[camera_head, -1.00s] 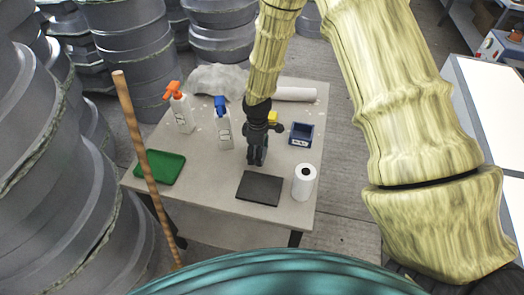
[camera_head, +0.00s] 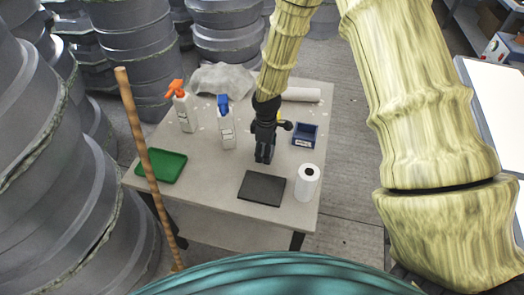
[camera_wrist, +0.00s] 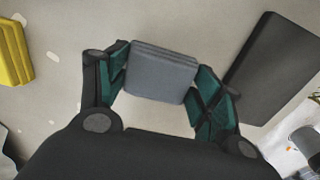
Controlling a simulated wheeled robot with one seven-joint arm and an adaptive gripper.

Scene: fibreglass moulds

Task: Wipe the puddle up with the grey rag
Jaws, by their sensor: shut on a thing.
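My gripper (camera_wrist: 160,85) is shut on the grey rag (camera_wrist: 160,70), a folded grey block held between its two fingers over the table. In the head view my gripper (camera_head: 264,160) points down behind the dark flat pad (camera_head: 262,188); the rag is not clear there. The pad shows at the right of the wrist view (camera_wrist: 272,68). I cannot make out a puddle for certain in either view; only small pale patches (camera_wrist: 52,57) show on the tabletop, and my gripper hides part of it.
A yellow block (camera_wrist: 14,52) lies beside my gripper. A wooden pole (camera_head: 148,165) stands front left.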

